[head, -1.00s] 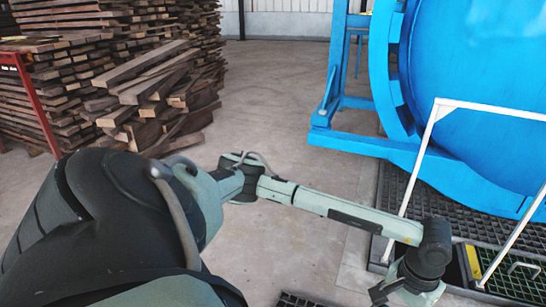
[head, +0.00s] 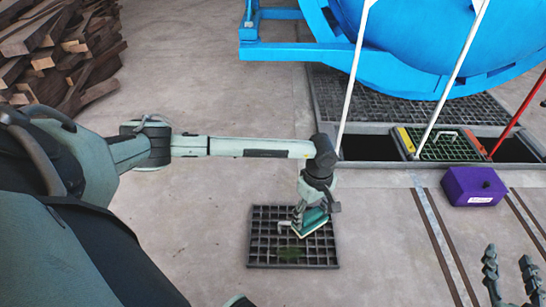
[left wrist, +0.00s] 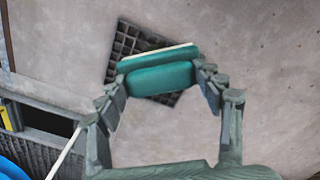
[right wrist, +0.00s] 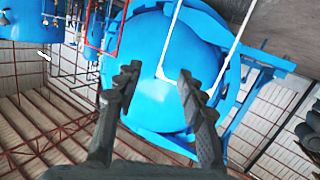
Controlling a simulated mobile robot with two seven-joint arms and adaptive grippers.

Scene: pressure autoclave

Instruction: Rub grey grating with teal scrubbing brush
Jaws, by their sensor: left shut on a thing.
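The grey grating (head: 262,222) is a dark square grid lying on the concrete floor, with a greenish patch near its middle. My left gripper (head: 304,214) is shut on the teal scrubbing brush (head: 314,224), over the grating's upper right part. In the left wrist view the brush (left wrist: 160,78) sits between both fingers, with the grating (left wrist: 126,44) partly hidden behind it. I cannot tell whether the bristles touch the grating. My right gripper (head: 508,278) is open and empty at the lower right, and its spread fingers show in the right wrist view (right wrist: 158,85).
A blue autoclave (head: 420,45) stands behind white posts and a floor pit (head: 372,148) with a green-framed grate (head: 448,146). A purple box (head: 474,186) stands right of the grating, near dark floor strips. Lumber (head: 60,60) is stacked at upper left. Floor around the grating is clear.

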